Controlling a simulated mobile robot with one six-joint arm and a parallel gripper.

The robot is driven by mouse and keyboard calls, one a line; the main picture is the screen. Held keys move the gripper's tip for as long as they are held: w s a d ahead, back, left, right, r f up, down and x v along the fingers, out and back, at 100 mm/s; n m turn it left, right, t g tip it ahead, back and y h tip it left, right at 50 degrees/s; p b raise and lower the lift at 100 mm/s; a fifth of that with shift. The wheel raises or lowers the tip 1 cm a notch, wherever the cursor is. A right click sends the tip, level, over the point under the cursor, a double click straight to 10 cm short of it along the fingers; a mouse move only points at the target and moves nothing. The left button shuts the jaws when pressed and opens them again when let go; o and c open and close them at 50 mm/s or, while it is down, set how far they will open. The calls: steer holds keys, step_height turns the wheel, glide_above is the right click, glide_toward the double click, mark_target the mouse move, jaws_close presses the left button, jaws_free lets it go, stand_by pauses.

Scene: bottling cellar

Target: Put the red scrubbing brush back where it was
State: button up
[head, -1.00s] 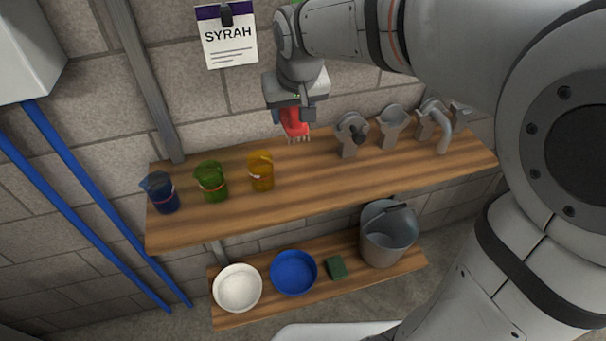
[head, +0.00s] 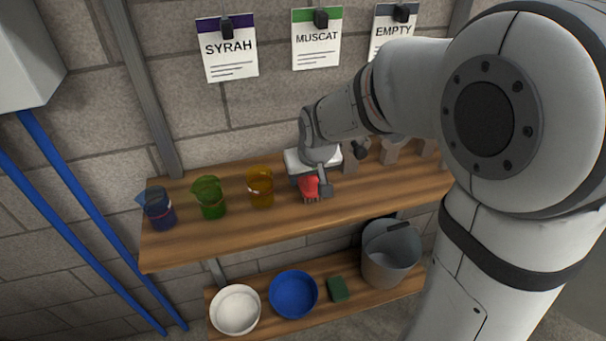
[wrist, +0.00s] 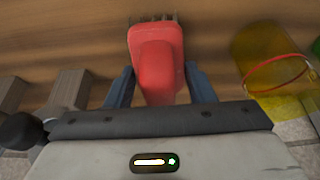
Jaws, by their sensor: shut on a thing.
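The red scrubbing brush (head: 309,187) is in my gripper (head: 312,180), low over the upper wooden shelf (head: 220,232), just right of the yellow jug. In the wrist view the brush (wrist: 157,62) sits between the two blue fingers (wrist: 160,88), its bristles pointing to the top of the picture, toward the wood. I cannot tell whether the bristles touch the shelf. My wrist and arm hide part of the shelf behind the brush.
A blue jug (head: 159,208), green jug (head: 209,197) and yellow jug (head: 260,187) stand left of the brush. Grey metal fittings (head: 389,151) stand to the right, partly hidden by my arm. The lower shelf holds a white bowl (head: 235,310), blue bowl (head: 293,294), green sponge (head: 337,289) and bucket (head: 390,252).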

steer(key=shift+f, duration=0.15)
steer(key=o, duration=0.9)
steer(key=shift+o, duration=0.2)
